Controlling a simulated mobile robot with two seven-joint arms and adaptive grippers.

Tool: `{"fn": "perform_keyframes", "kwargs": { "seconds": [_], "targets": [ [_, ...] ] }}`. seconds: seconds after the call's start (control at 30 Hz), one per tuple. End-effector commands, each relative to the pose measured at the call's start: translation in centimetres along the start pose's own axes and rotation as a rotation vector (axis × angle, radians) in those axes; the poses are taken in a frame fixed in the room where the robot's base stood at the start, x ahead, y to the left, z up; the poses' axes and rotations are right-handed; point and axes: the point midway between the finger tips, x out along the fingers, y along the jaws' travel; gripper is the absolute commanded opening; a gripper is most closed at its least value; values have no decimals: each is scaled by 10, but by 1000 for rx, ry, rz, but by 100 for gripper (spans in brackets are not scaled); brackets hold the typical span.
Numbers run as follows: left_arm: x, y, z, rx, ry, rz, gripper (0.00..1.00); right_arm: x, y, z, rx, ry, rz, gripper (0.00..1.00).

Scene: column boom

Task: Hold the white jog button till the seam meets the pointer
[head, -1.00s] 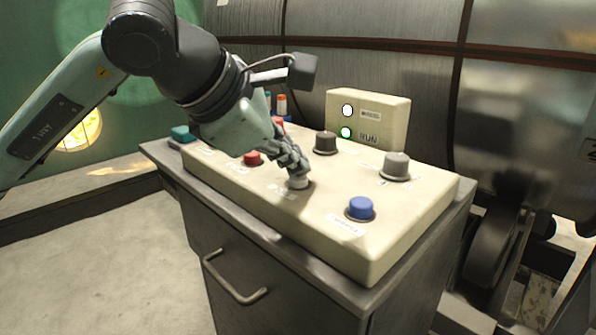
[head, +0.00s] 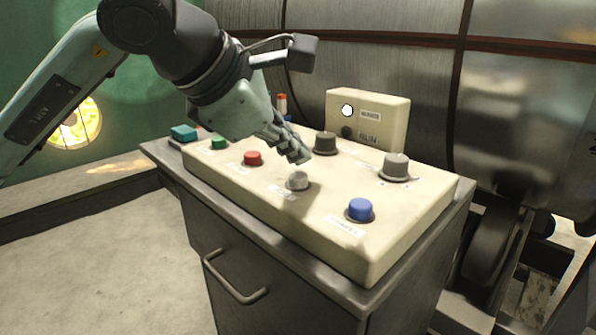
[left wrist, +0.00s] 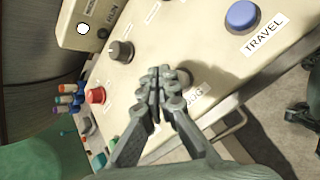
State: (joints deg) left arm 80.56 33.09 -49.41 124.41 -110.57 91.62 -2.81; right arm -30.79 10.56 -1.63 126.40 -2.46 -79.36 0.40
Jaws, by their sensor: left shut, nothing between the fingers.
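The white jog button (head: 297,181) stands on the sloped top of the cream control box (head: 400,225), between the red and blue buttons. My left gripper (head: 302,158) is shut and empty, its fingertips just above and behind the button, apart from it. In the left wrist view, the shut fingers (left wrist: 166,75) partly cover the button, beside the JOG label (left wrist: 194,92). The big metal drum (head: 395,75) behind the box has dark vertical lines; I cannot tell which is the seam. I cannot make out the pointer. My right gripper is not in view.
A lamp panel (head: 385,118) stands behind, upper lamp lit, RUN lamp (head: 347,132) dark. The cabinet (head: 285,275) stands below.

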Motion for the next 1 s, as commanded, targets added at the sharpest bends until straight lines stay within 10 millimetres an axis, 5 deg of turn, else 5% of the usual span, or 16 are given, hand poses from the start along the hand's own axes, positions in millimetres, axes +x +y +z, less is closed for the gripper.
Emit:
{"fn": "perform_keyframes", "kwargs": {
  "seconds": [0.63,1.0],
  "targets": [
    [-34,25,25,1,-1,2,0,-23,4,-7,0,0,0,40],
    [-35,25,26,0,0,1,0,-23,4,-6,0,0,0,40]
  ]
}}
